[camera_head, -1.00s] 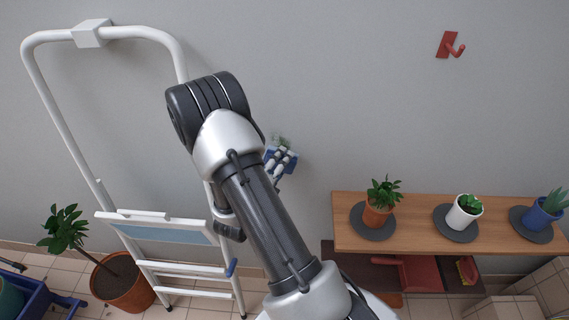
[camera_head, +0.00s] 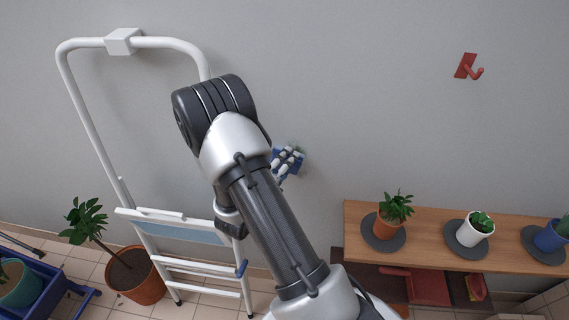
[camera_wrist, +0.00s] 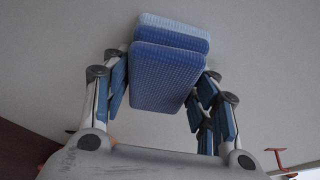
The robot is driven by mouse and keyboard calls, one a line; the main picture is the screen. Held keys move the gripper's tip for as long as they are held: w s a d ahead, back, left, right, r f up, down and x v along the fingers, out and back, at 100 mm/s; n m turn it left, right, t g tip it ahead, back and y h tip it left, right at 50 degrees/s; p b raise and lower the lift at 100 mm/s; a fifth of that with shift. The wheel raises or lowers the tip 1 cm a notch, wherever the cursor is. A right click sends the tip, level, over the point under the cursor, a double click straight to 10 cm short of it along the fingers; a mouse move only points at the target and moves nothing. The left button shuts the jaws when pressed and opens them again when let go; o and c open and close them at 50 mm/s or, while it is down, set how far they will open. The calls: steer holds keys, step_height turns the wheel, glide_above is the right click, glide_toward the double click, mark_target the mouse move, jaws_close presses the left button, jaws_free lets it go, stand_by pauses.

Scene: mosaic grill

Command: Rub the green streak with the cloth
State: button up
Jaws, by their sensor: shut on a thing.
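My gripper (camera_head: 287,162) is shut on a folded blue cloth (camera_head: 302,164) at the grey wall, right of the stepladder. In the wrist view the cloth (camera_wrist: 168,78) is a thick, textured pad between the fingers, its far face at or very near the wall. I cannot tell for sure whether it touches. A faint greenish trace of the green streak (camera_head: 299,148) shows at the cloth's upper edge. The rest of the streak is hidden behind the cloth and fingers.
A white stepladder (camera_head: 190,262) stands left, beside a potted plant (camera_head: 135,275) and a blue cart (camera_head: 40,295). A wooden shelf (camera_head: 415,225) with several small potted plants is at right. A red hook (camera_head: 467,66) is on the wall. The wall between is bare.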

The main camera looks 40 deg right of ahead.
mark_target(316, 151)
steer(key=shift+s+d, duration=2.5)
steer(key=shift+s, duration=0.3)
steer(key=shift+a+r+p, duration=0.1)
steer(key=shift+r+p, duration=1.5)
steer(key=shift+w+a, duration=1.25)
steer(key=shift+w, duration=0.25)
steer(key=shift+w+a, duration=1.2)
steer(key=shift+w, duration=0.25)
steer(key=shift+f, duration=0.1)
steer(key=s+a+p, duration=0.1)
steer(key=s+a, duration=0.3)
steer(key=shift+a, duration=0.25)
steer(key=shift+s, duration=0.1)
steer(key=shift+s+a, duration=0.9)
steer(key=shift+a, duration=0.2)
